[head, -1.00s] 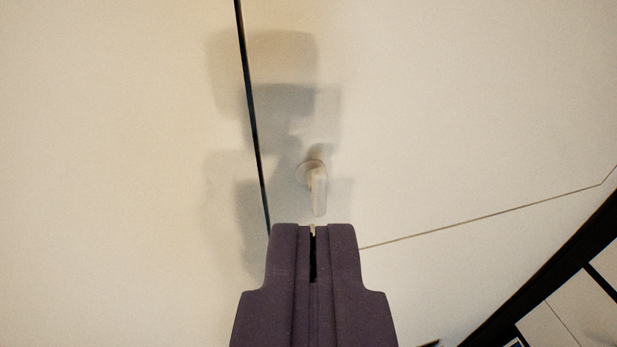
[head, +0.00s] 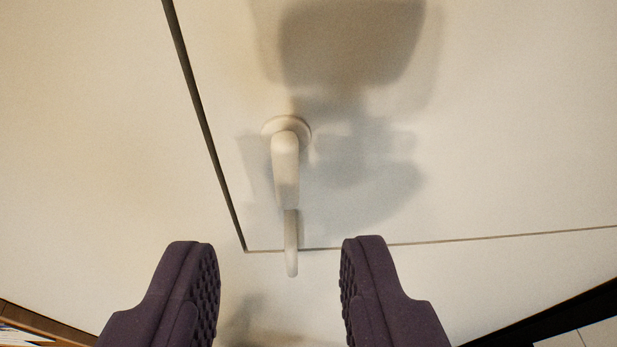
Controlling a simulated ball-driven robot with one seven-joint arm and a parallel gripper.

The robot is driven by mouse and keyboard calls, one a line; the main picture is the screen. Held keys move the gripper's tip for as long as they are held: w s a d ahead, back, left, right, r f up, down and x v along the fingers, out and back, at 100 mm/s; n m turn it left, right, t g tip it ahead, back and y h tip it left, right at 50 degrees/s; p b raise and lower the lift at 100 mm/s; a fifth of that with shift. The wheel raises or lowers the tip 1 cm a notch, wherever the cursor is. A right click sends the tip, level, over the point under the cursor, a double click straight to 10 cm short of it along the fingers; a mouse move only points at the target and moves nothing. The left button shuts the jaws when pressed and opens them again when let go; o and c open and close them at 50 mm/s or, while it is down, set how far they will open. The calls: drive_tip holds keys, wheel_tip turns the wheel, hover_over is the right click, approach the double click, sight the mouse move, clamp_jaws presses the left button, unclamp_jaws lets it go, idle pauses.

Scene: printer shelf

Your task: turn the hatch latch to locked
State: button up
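The hatch latch (head: 286,165) is a cream-white lever on a round base, fixed to a pale panel. Its lever points down in the picture. Below it a thinner pale curved piece (head: 291,245) hangs across the panel's bottom seam; I cannot tell whether it touches the lever. My gripper (head: 280,265) is open, with its two dark purple ribbed fingers apart. The fingertips lie below the latch, one to each side of the thin piece, and nothing is between them in contact. The latch is fully visible.
The hatch panel (head: 480,130) is bounded by a dark gap (head: 205,130) on the left and a thin seam below. My shadow falls on it around the latch. A dark edge (head: 540,308) runs at the lower right. The panel around the latch is clear.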

sight(286, 174)
drive_tip(key=x, duration=0.8)
drive_tip(key=shift+s, duration=0.1)
clamp_jaws()
